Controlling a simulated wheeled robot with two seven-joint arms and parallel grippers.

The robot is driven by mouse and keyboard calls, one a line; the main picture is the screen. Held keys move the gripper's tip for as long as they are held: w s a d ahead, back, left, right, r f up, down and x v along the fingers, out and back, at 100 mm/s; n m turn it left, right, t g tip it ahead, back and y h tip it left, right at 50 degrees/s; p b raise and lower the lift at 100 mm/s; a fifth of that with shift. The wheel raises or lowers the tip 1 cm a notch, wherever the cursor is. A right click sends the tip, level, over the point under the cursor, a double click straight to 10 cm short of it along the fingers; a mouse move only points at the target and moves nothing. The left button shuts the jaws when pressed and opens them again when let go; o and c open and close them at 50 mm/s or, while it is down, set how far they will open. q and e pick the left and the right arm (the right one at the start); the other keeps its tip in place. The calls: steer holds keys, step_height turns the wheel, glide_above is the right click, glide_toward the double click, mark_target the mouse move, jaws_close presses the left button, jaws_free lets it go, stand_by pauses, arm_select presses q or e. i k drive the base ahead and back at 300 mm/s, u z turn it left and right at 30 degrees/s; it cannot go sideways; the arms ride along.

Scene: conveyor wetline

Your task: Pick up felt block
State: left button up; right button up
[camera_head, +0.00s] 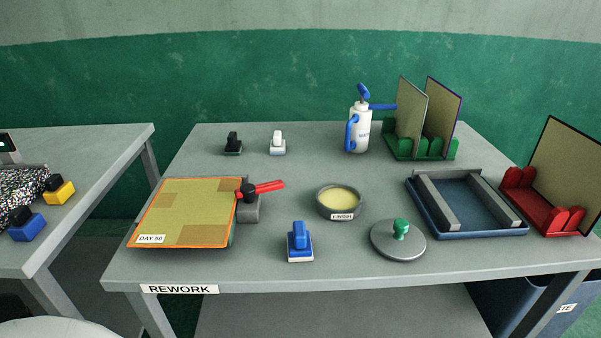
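Three small handled blocks stand on the grey rework table (190,270), and no label tells which is the felt block. One has a blue handle and body on a pale base (300,243), at the front middle. A white-handled block (278,142) with a bluish lower edge and a black-handled block (233,144) stand apart at the back left. All three are upright. Neither of my grippers is in view.
A framed screen (185,212) in a clamp with a red lever (265,187), a labelled pot (340,203), and a round lid with a green knob (398,240) surround the blue block. Further right are a blue tray (480,232), red rack (540,205), green rack (420,146) and spray bottle (357,130).

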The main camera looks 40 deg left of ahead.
mark_target(299, 245)
steer(key=u, duration=1.15)
